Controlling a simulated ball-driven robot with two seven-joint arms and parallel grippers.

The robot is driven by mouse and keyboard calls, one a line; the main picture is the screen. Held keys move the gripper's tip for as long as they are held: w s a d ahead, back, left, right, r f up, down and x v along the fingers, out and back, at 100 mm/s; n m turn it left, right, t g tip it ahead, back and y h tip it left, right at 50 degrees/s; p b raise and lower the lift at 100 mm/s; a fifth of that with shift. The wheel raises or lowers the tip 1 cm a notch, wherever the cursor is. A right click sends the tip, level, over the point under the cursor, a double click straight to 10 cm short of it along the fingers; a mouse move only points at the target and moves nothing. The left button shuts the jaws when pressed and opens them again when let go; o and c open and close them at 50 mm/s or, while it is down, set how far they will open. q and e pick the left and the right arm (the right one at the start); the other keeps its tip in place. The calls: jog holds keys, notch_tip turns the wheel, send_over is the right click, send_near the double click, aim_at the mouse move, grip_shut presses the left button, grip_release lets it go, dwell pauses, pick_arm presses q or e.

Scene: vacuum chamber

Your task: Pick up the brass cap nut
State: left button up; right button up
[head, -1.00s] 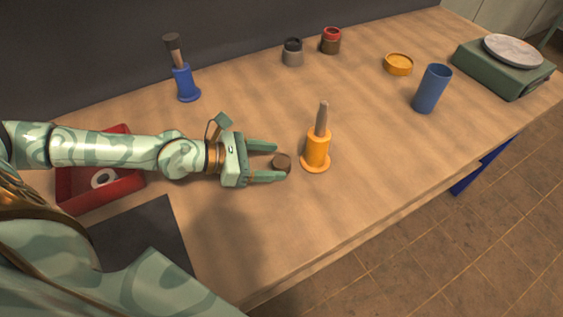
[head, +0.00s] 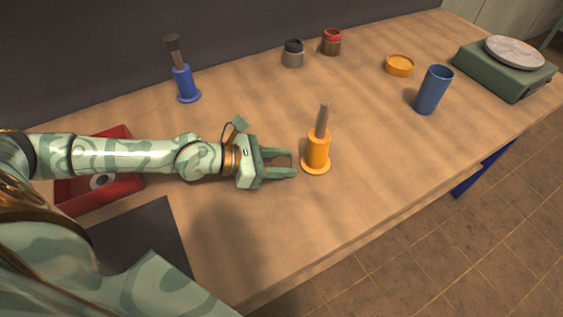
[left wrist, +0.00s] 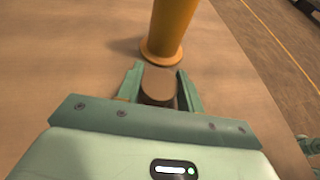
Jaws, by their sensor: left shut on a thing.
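The brass cap nut (left wrist: 159,84) looks like a small brown round piece with a flat top in the left wrist view. It sits between the two fingers of my left gripper (head: 282,163), which is shut on it. In the left wrist view the fingers of the left gripper (left wrist: 160,93) flank its sides. In the head view the fingers hide most of it. I cannot tell whether it still touches the table.
An orange holder with a brown handle (head: 317,150) stands just beyond my left fingertips. A red tray (head: 122,187) lies under my left arm. A blue holder (head: 185,83), a blue cup (head: 433,90) and jars (head: 293,55) stand farther back. The front right table is clear.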

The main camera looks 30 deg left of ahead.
aim_at(281, 162)
pick_arm(q)
notch_tip(281, 162, up, 3)
jog(key=shift+r+p, duration=0.15)
jog(key=shift+p, duration=0.65)
jog(key=s+d+r+p, duration=0.5)
jog(key=s+r+p, duration=0.4)
jog(key=s+p, duration=0.3)
jog(key=shift+s+r, duration=0.35)
jog(key=shift+s, duration=0.2)
pick_arm(e)
jog(key=w+r, duration=0.2)
jog(key=r, duration=0.4)
jog(key=w+r+t, duration=0.1)
jog(key=w+r, duration=0.1)
jog(key=r, duration=0.5)
jog(key=shift+w, duration=0.35)
jog(key=shift+r, duration=0.1)
